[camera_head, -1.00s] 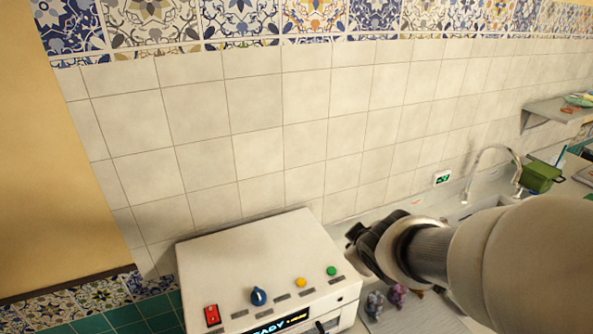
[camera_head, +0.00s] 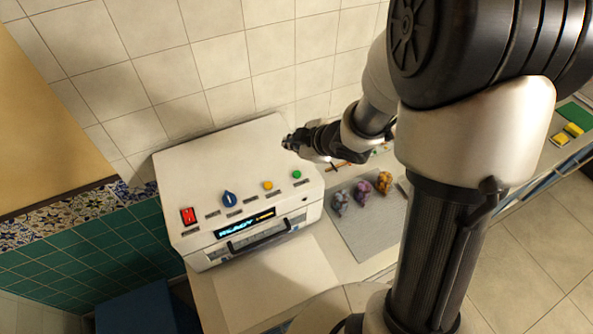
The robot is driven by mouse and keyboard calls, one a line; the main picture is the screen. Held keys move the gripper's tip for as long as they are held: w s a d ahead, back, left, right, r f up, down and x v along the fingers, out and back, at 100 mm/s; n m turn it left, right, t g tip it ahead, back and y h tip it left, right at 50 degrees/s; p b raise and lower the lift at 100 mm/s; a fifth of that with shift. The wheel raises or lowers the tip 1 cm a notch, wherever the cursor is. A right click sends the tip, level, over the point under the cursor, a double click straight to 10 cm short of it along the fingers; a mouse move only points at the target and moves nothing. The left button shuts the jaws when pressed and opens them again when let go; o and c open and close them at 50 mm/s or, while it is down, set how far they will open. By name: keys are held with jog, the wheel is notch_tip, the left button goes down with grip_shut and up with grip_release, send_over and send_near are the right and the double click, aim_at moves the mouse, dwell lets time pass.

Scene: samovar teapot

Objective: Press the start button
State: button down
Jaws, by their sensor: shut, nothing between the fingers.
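A white machine (camera_head: 218,166) stands on the counter against the tiled wall. Its sloped top carries a red switch (camera_head: 188,215), a blue knob (camera_head: 229,199), a yellow button (camera_head: 267,185) and a green button (camera_head: 296,174), each with a small label too small to read. A lit display (camera_head: 245,222) on its front seems to read READY. My gripper (camera_head: 288,142) is shut and empty, with its tip over the machine's right back part, above and behind the green button in the picture. It appears apart from the button.
Several small figurines (camera_head: 362,191) stand on a grey mat (camera_head: 367,234) right of the machine. A black handle (camera_head: 259,235) juts from the machine's front. Yellow sponges (camera_head: 573,129) lie far right. Bare counter (camera_head: 275,280) lies in front.

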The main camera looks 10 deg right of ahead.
aim_at(295, 175)
jog(key=shift+f+b, duration=4.2)
jog(key=shift+f, duration=0.15)
jog(key=shift+f, duration=0.15)
jog(key=shift+f+b, duration=0.25)
jog(key=shift+b, duration=0.1)
jog(key=shift+f+b, duration=0.35)
jog(key=shift+f, duration=0.1)
jog(key=shift+r, duration=0.1)
jog(key=shift+r+p, duration=0.8)
jog(key=shift+p, duration=0.1)
notch_tip(295, 175, up, 5)
jog(key=p, duration=0.5)
